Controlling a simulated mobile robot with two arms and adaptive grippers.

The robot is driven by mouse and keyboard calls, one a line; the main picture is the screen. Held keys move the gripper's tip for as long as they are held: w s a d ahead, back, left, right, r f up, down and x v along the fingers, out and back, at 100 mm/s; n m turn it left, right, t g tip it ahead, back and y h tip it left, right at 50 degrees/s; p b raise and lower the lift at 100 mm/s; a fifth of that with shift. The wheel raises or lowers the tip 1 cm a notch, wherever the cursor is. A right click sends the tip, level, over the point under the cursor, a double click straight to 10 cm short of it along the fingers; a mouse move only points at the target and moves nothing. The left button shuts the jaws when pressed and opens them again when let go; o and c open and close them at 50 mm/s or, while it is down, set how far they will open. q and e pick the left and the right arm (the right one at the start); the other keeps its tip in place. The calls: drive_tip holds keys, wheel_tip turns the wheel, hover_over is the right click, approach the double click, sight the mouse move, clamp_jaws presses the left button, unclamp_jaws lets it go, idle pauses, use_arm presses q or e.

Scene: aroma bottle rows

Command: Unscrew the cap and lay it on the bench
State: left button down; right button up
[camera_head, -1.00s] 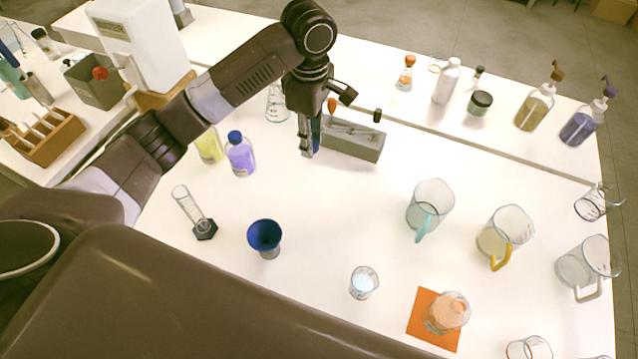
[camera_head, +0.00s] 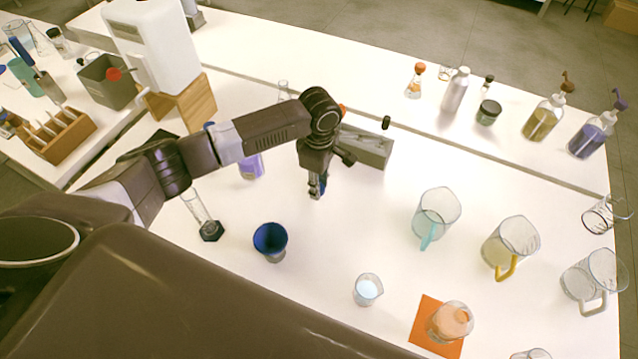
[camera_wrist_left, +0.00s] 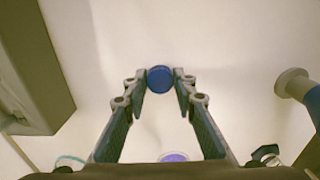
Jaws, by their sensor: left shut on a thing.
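My left gripper (camera_head: 317,190) is shut on a round blue cap (camera_wrist_left: 160,78), held between its fingertips. The cap shows clearly in the left wrist view, with pale bench (camera_head: 380,240) behind it. The gripper points down over the bench, left of and in front of the grey rack. A bottle of purple liquid (camera_head: 251,167) stands behind and left of the gripper. My left arm hides its top, so I cannot tell whether it is capped. A purple patch (camera_wrist_left: 174,156) shows low in the wrist view. My right gripper is not in view.
A grey rack (camera_head: 365,150) stands just right of the gripper. A blue cup on a stem (camera_head: 270,238) and a glass cylinder (camera_head: 200,212) stand at the left front. A small beaker (camera_head: 367,290) and jugs (camera_head: 436,212) stand to the right. Bench between gripper and beaker is clear.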

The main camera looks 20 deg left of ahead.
use_arm(q)
drive_tip(key=c, duration=1.6)
unclamp_jaws()
drive_tip(key=shift+f, duration=0.1)
